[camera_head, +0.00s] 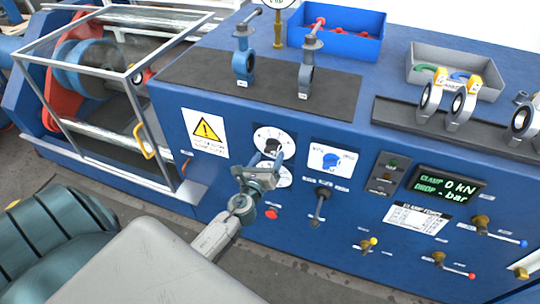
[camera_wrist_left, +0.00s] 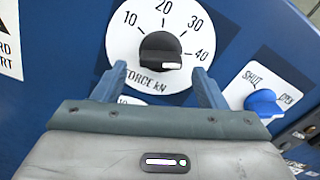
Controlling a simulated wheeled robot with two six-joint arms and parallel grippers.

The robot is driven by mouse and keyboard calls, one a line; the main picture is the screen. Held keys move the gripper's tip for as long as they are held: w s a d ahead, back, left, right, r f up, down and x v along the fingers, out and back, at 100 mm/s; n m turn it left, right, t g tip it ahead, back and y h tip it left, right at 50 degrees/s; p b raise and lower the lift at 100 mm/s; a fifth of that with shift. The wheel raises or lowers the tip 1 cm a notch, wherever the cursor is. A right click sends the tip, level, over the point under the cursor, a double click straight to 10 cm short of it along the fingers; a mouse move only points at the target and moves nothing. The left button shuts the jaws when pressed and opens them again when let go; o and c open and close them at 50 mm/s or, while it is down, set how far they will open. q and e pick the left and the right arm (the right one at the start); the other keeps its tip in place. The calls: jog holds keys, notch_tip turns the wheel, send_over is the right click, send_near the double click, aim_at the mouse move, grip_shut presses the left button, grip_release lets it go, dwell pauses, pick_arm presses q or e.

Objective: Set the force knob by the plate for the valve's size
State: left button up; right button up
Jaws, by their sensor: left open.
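The force knob (camera_wrist_left: 160,50) is black, on a white dial marked 10, 20, 30, 40 and "FORCE kN" in the left wrist view. A white mark shows at its lower right edge. The dial (camera_head: 274,138) also shows in the head view. My left gripper (camera_wrist_left: 159,70) is open, with one finger on each side of the knob's lower part; contact cannot be told. It also shows in the head view (camera_head: 268,160), covering part of a second white dial (camera_head: 285,176). A white printed plate (camera_head: 418,218) is at right, its text too small to read. My right gripper is out of view.
Butterfly valves (camera_head: 243,65) stand on the bench top's dark mat, others (camera_head: 462,103) on a rack at right. A blue shut-off knob (camera_wrist_left: 263,102) is right of the dial. A display (camera_head: 449,188) reads clamp 0 kN. A caged machine (camera_head: 100,75) stands left.

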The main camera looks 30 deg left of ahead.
pick_arm(q)
jog(key=b+v, duration=0.2)
jog(key=v, duration=0.6)
jog(key=shift+s, duration=0.2)
